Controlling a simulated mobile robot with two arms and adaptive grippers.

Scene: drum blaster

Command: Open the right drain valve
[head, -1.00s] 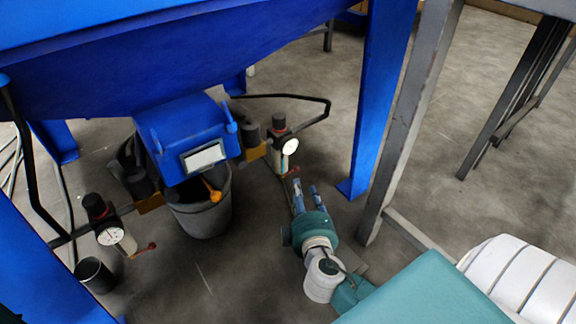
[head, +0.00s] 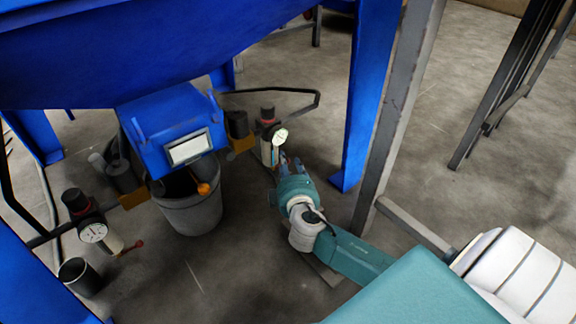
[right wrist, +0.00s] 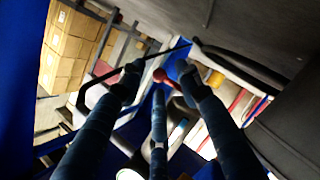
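The right drain valve (head: 266,152) has a black cap, a round white gauge (head: 280,136) and a pale body, under the right side of the blue housing. My right gripper (head: 291,163) reaches it from the front. Its blue fingers are beside the lower valve and hide the handle in the head view. In the right wrist view the three fingers are spread open (right wrist: 160,82). A red ball knob (right wrist: 160,75) shows between the fingertips. I cannot tell whether any finger touches it. My left gripper is not in view.
A similar left valve with a gauge (head: 93,232) and a red handle (head: 134,246) stands at left. A grey bucket (head: 193,213) sits under the blue housing (head: 173,135). A blue leg (head: 366,100) and a grey post (head: 398,120) stand close right of my arm.

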